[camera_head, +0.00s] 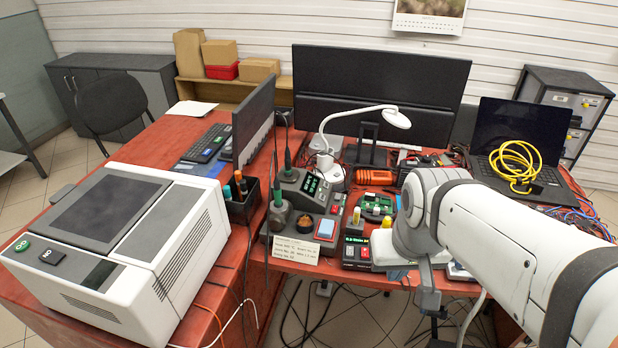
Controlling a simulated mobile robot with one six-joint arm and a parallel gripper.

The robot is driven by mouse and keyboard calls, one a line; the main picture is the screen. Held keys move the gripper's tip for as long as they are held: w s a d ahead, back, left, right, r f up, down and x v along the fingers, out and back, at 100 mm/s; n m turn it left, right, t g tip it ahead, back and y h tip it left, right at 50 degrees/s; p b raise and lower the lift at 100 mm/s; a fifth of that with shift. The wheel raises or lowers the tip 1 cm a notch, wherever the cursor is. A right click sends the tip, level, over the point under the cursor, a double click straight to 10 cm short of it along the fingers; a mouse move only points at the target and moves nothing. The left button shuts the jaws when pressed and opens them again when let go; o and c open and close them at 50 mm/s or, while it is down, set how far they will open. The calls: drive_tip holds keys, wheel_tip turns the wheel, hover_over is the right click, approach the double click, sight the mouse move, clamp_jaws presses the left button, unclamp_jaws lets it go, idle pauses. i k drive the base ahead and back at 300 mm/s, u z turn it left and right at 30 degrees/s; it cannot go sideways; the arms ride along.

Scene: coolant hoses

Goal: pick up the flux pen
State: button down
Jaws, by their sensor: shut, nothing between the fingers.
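I cannot tell for sure which item is the flux pen. Pen-like items with orange and teal tops (238,181) stand in a black holder (241,208) beside the large white machine. My gripper (430,303) points down at the bench's front edge, right of and nearer than these items. It is shut and empty, and my white arm hides the bench behind it.
A soldering station (302,187), a white desk lamp (328,165) and monitors (378,85) crowd the bench. The large white machine (118,250) fills the left. A laptop (520,130) with a coiled yellow cable (513,160) is at right. Cables hang below the front edge.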

sight(355, 221)
drive_tip(key=k, duration=1.1)
drive_tip(key=u, duration=0.55)
drive_tip(key=i, duration=1.7)
drive_tip(key=z, duration=0.65)
